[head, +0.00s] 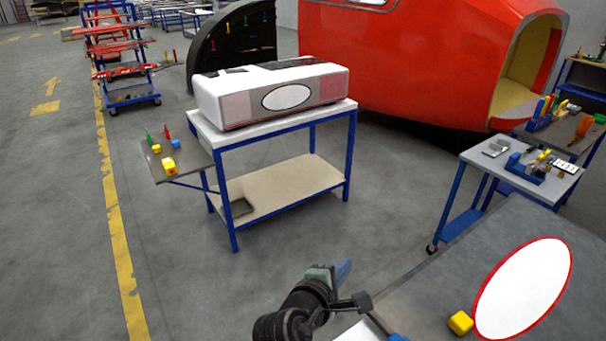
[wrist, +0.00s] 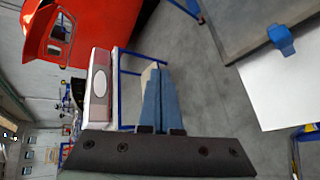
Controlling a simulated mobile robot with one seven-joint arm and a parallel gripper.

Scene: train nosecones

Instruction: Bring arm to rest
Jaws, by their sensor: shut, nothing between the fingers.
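My gripper (head: 344,268) shows at the bottom middle of the head view, with its blue fingers pointing up and right. In the wrist view the blue fingers of my gripper (wrist: 156,80) lie together, shut with nothing between them. My arm is bent and held in the air over the floor, left of the grey table (head: 425,286). The gripper touches nothing that I can see.
A white-topped blue workbench (head: 292,122) carries a white and red nosecone part (head: 287,97). The grey table holds a white oval panel (head: 525,290) and a yellow block (head: 460,323). A tool cart (head: 470,157) stands right. Floor between bench and table is clear.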

